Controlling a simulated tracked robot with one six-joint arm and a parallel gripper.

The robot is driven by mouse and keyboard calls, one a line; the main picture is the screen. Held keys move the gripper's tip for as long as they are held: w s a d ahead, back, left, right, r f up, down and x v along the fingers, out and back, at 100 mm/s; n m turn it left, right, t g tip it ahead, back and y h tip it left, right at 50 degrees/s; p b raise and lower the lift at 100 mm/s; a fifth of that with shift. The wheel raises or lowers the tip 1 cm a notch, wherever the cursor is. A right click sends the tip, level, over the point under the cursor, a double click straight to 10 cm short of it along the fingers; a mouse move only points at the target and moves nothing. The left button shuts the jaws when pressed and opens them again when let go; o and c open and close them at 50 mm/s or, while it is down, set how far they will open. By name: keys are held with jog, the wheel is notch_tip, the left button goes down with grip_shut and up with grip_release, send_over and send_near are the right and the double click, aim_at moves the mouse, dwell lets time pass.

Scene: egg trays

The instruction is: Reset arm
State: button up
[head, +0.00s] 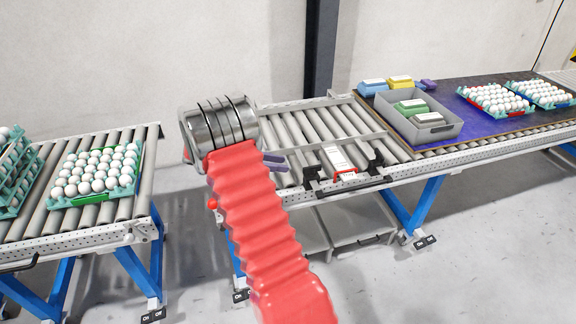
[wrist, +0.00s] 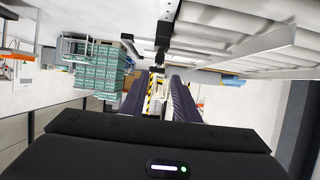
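My arm in its red ribbed sleeve reaches up the middle of the head view. My gripper (head: 279,162) points right, above the left part of the middle roller conveyor, partly hidden by the arm. In the wrist view my gripper (wrist: 158,84) shows two dark purple fingers apart, with nothing between them. The wrist view looks upside down.
A tray of white eggs (head: 83,199) lies on the left conveyor, beside stacked green trays (head: 12,190). A white-topped box (head: 338,158) sits between black brackets. A grey crate (head: 437,131) holds cartons; two egg trays (head: 514,113) stand farther right.

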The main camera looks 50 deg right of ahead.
jog(key=shift+w+a+r, duration=0.15)
jog(key=shift+w+a, duration=0.05)
jog(key=shift+a, duration=0.1)
dwell(0.4)
